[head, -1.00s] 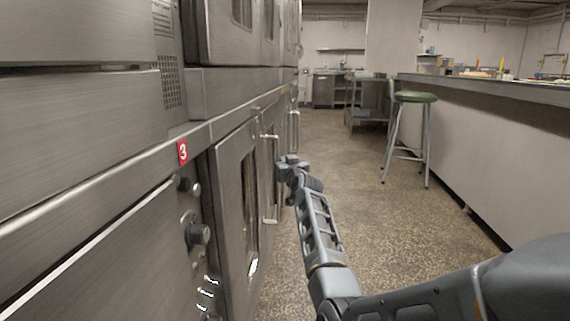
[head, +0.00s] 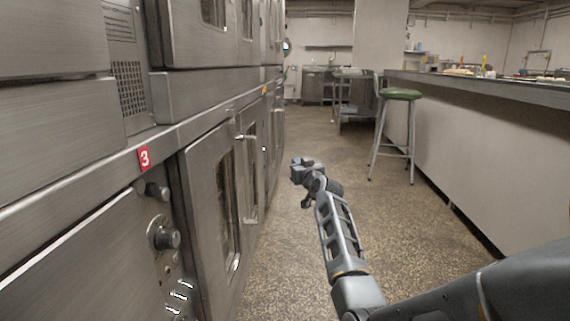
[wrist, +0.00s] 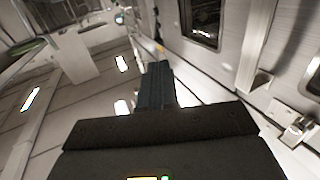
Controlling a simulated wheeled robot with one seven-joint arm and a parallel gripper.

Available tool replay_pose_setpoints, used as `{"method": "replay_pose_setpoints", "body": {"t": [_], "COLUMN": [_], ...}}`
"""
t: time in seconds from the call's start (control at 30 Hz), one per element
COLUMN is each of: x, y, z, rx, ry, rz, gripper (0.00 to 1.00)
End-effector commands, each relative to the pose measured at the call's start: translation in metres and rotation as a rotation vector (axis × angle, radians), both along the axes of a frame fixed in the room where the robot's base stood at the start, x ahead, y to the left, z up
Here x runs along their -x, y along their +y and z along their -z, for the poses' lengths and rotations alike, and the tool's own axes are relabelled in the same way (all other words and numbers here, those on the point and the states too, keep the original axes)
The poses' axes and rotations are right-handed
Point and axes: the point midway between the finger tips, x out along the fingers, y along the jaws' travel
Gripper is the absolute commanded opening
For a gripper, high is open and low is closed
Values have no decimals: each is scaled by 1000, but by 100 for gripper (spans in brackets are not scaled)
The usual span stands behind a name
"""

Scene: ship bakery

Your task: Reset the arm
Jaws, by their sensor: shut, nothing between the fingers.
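My gripper (head: 300,170) is at the end of my outstretched arm, over the aisle floor in the head view. It is clear of the oven doors to its left. In the wrist view the fingers (wrist: 155,85) are together with nothing between them. The arm reaches forward from the lower right of the head view.
Steel ovens line the left, with a closed door (head: 212,200), a handle (head: 250,180) and control knobs (head: 166,238). A counter (head: 480,140) runs along the right. A green-topped stool (head: 400,94) stands before it. The speckled floor (head: 290,255) between is clear.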

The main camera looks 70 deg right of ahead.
Motion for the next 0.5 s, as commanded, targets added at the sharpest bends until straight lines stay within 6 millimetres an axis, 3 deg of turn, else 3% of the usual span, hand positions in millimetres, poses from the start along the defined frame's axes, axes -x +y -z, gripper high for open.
{"method": "replay_pose_setpoints", "body": {"t": [0.2,0.5], "x": [23,26], "y": [-8,-9], "z": [0,0], "rx": [0,0], "ry": [0,0], "rz": [1,-1], "gripper": [0,0]}}
